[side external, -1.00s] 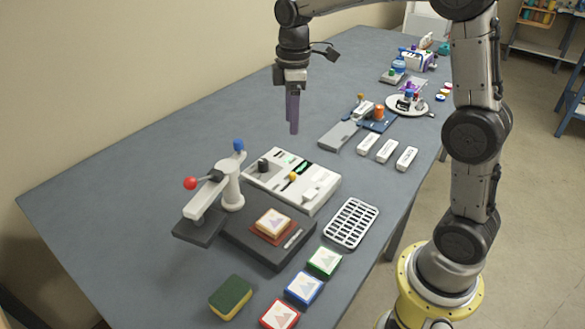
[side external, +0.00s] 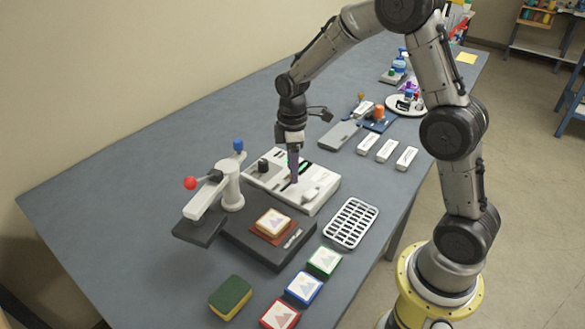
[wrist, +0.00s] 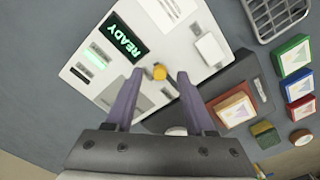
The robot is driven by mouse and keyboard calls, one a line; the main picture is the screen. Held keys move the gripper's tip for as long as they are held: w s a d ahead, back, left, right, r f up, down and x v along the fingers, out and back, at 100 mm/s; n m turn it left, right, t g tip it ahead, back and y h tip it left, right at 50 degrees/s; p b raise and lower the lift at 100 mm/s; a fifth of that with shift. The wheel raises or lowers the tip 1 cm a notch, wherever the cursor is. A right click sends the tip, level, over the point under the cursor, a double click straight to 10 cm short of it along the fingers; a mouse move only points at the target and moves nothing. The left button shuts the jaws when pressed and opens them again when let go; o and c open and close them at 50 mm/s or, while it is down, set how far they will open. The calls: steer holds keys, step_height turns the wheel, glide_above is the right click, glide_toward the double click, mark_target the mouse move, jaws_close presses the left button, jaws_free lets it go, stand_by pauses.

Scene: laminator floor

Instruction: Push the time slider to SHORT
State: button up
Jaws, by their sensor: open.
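The white control box (side external: 262,183) sits on the table with a black knob (side external: 263,165), a white raised block (side external: 310,194) and a small yellow knob. In the wrist view the yellow knob (wrist: 159,72) lies between the two purple fingertips of my gripper (wrist: 160,76), with a gap on each side. My gripper (side external: 294,178) points down over the box, open, and in the side view it mostly hides the yellow knob. The box's green display (wrist: 124,38) reads READY. I cannot read any SHORT marking.
A dark base with a framed stamp-like block (side external: 273,222) stands in front of the box. A lever press with a red ball (side external: 190,183) is at the left. A white rack (side external: 351,223), several coloured blocks and labelled white blocks lie around. The left table area is clear.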

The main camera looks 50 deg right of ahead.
steer(key=shift+f, duration=0.4)
steer(key=shift+c, duration=0.3)
jaws_close()
steer(key=shift+r, duration=0.1)
stand_by(0.8)
